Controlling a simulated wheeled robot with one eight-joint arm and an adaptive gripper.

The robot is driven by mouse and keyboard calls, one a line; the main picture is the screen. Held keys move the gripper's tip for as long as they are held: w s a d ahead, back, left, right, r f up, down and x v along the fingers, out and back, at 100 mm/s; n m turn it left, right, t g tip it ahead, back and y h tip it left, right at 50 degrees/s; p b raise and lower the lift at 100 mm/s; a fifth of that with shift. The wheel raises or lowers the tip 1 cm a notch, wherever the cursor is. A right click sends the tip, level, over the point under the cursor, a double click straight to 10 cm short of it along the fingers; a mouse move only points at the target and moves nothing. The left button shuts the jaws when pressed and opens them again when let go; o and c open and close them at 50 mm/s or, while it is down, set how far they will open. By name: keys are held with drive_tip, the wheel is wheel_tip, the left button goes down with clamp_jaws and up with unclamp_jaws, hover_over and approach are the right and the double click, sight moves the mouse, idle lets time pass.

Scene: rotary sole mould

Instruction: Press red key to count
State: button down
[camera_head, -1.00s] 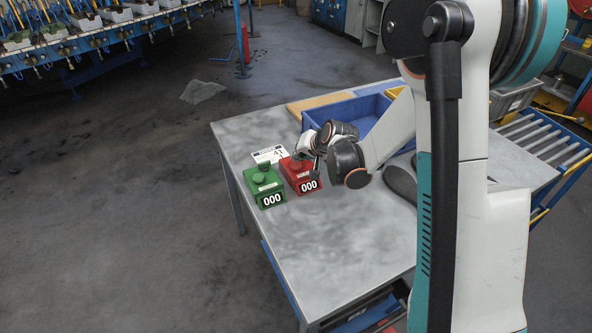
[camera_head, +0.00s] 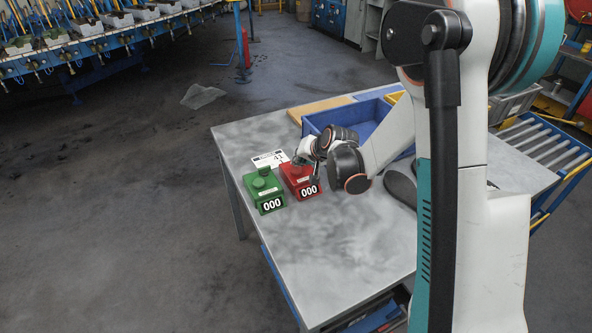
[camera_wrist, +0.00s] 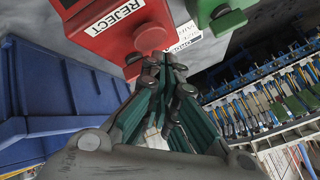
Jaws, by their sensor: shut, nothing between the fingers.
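The red counter box (camera_head: 298,184) stands on the table with its display reading 000. In the wrist view the red box (camera_wrist: 108,22) carries a REJECT label, and its round red key (camera_wrist: 150,38) is near the fingertips. The green counter box (camera_head: 265,192) stands to its left, also reading 000; its green key (camera_wrist: 229,21) shows at the top of the wrist view. My gripper (camera_head: 301,160) is shut and empty, over the red box at its key. In the wrist view the fingertips (camera_wrist: 158,62) appear just below the key; contact cannot be told.
A white card (camera_head: 268,158) lies behind the boxes. A blue bin (camera_head: 365,130) stands behind my gripper, and a dark sole (camera_head: 400,188) lies to the right. The table's front (camera_head: 325,240) is clear. A roller conveyor (camera_head: 540,150) adjoins on the right.

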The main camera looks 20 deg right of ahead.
sight(299, 169)
idle(0.4)
drive_tip(key=shift+f+b, duration=0.45)
drive_tip(key=shift+b, duration=0.05)
drive_tip(key=shift+f+b, duration=0.45)
drive_tip(key=shift+f, duration=0.1)
idle(0.6)
drive_tip(key=shift+r, duration=0.2)
drive_tip(key=shift+r+p, duration=0.6)
drive_tip(key=shift+r, duration=0.2)
drive_tip(key=shift+r, duration=0.1)
drive_tip(key=shift+r+p, duration=1.6)
drive_tip(key=shift+r, duration=0.85)
